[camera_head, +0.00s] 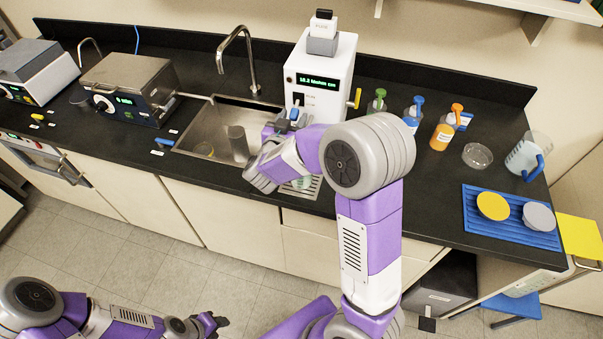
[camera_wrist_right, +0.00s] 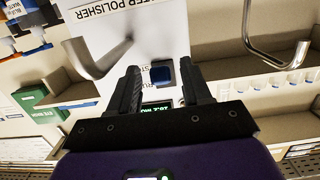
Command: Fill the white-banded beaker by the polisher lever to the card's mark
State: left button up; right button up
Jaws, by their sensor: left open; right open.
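The white polisher (camera_head: 322,75) stands at the back of the counter with a lit green display. Its blue lever (camera_head: 294,114) is on the front; in the right wrist view the blue piece (camera_wrist_right: 161,75) lies between the fingertips. My right gripper (camera_wrist_right: 160,84) is open around or just in front of it; contact cannot be told. My right arm hides much of the polisher's foot. A pale greenish vessel (camera_head: 303,182) shows partly over the drip tray (camera_head: 307,192) below my wrist; its band and level cannot be read. No card mark is readable. My left gripper (camera_head: 209,324) is open, low over the floor, empty.
The sink (camera_head: 188,141) with a grey cylinder (camera_head: 237,141) lies left of the polisher. A yellow handle (camera_head: 357,98) is on its right side. Bottles (camera_head: 447,128), a glass dish (camera_head: 477,156), a pitcher (camera_head: 524,156) and a blue rack (camera_head: 510,222) occupy the right counter.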

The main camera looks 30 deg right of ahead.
jog(key=f+p+v, duration=0.1)
jog(key=v, duration=0.6)
jog(key=shift+r+p, duration=0.3)
jog(key=shift+r, duration=0.2)
jog(key=f+v, duration=0.1)
jog(key=v, duration=0.6)
jog(key=shift+s+a+r, duration=0.2)
jog(key=shift+s+r, duration=0.05)
jog(key=shift+r, duration=0.25)
